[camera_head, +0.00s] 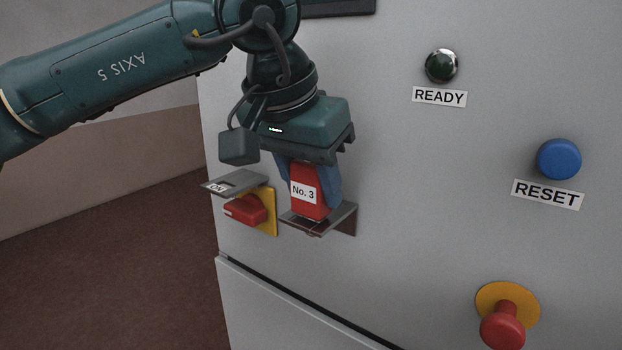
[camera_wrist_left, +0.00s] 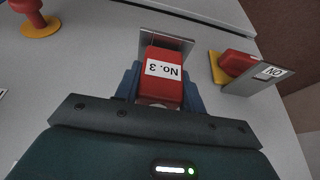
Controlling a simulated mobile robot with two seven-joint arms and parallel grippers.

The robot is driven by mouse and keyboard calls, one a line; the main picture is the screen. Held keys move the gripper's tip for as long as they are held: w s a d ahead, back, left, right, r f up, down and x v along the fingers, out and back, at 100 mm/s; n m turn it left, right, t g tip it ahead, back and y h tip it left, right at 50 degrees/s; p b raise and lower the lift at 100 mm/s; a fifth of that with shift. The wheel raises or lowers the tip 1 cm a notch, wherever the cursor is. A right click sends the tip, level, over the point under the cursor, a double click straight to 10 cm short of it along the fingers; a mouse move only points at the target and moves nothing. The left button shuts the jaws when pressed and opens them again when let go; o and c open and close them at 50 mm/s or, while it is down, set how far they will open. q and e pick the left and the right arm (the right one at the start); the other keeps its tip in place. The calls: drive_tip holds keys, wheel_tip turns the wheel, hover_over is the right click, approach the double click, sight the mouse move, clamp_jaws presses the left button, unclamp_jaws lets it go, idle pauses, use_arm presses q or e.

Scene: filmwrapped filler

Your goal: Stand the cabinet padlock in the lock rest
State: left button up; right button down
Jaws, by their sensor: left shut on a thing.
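The cabinet padlock is a red block (camera_head: 311,203) with a white "No. 3" label; it also shows in the left wrist view (camera_wrist_left: 162,91). My left gripper (camera_head: 309,187) points down from above, its blue fingers shut on the padlock's two sides. The lock rest is a small grey metal bracket (camera_head: 345,219) on the cabinet front, also in the left wrist view (camera_wrist_left: 150,40). The padlock stands roughly upright at the rest, its lower end at the rest's ledge. I cannot tell whether it touches the ledge. My right gripper is not in view.
Just left of the rest is a red switch handle (camera_head: 245,209) on a yellow plate, under a grey labelled flap (camera_head: 235,183). To the right are a dark READY lamp (camera_head: 441,66), a blue RESET button (camera_head: 559,159) and a red mushroom button (camera_head: 503,329).

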use_arm(q)
drive_tip(key=shift+f, duration=0.3)
idle(0.5)
drive_tip(key=o, duration=1.2)
drive_tip(key=shift+o, duration=0.2)
drive_tip(key=shift+r, duration=0.1)
